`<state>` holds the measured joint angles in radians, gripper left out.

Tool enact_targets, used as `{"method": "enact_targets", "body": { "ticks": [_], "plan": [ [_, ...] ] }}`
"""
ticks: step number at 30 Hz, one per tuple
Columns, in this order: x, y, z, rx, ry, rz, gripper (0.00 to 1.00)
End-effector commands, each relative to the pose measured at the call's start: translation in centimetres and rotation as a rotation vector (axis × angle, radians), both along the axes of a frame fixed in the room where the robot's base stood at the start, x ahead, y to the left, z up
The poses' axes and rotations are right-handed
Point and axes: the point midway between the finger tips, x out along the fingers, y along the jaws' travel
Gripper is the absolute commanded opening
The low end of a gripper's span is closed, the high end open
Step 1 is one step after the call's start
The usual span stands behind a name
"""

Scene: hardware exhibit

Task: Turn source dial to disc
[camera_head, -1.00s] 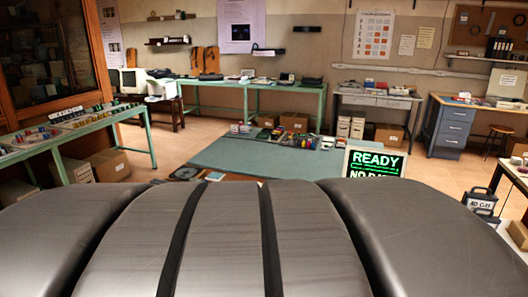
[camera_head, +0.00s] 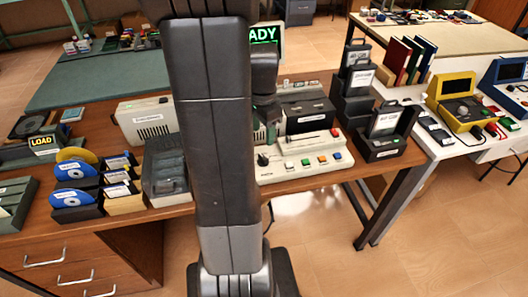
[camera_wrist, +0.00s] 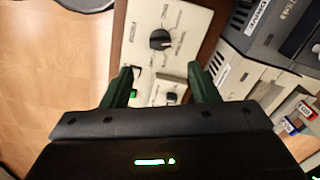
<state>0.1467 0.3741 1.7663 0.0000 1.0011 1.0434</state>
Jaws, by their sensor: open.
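A cream control panel (camera_head: 300,165) lies on the wooden desk, with a black dial (camera_head: 262,159) at its left end and coloured buttons along its front. In the wrist view the panel (camera_wrist: 146,60) shows a black round dial (camera_wrist: 160,39) with a pointer and small markings I cannot read. A second dark knob (camera_wrist: 171,97) sits lower, between the fingers. My gripper (camera_wrist: 160,70) is open and empty, its green fingers spread over the panel, with the round dial beyond the tips. In the head view my arm hides part of the panel's surroundings and most of the gripper.
Disc racks (camera_head: 75,190) and a LOAD box (camera_head: 42,143) stand on the left of the desk. A beige device (camera_head: 148,120) is behind my arm. Black cases (camera_head: 385,130) stand to the right of the panel. A white table with a yellow case (camera_head: 460,100) is farther right.

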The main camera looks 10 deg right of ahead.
Motion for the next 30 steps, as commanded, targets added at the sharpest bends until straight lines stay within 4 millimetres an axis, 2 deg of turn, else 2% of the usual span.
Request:
{"method": "enact_targets", "body": {
  "ticks": [1, 6, 13, 19, 28, 29, 30],
  "plan": [
    [-0.1, 0.0, -1.3, 0.001, 0.007, 0.001, 0.55],
    [-0.2, 0.0, -5.1, 0.001, 0.006, 0.002, 0.55],
    [-0.1, 0.0, -8.6, 0.000, 0.004, 0.002, 0.55],
    [0.0, 0.0, -10.0, 0.000, 0.001, 0.002, 0.55],
    [0.0, 0.0, -10.1, 0.000, 0.000, 0.002, 0.55],
    [0.0, 0.0, -10.1, 0.000, 0.000, 0.002, 0.53],
    [0.0, 0.0, -10.1, 0.000, 0.000, 0.003, 0.45]
  ]
}}
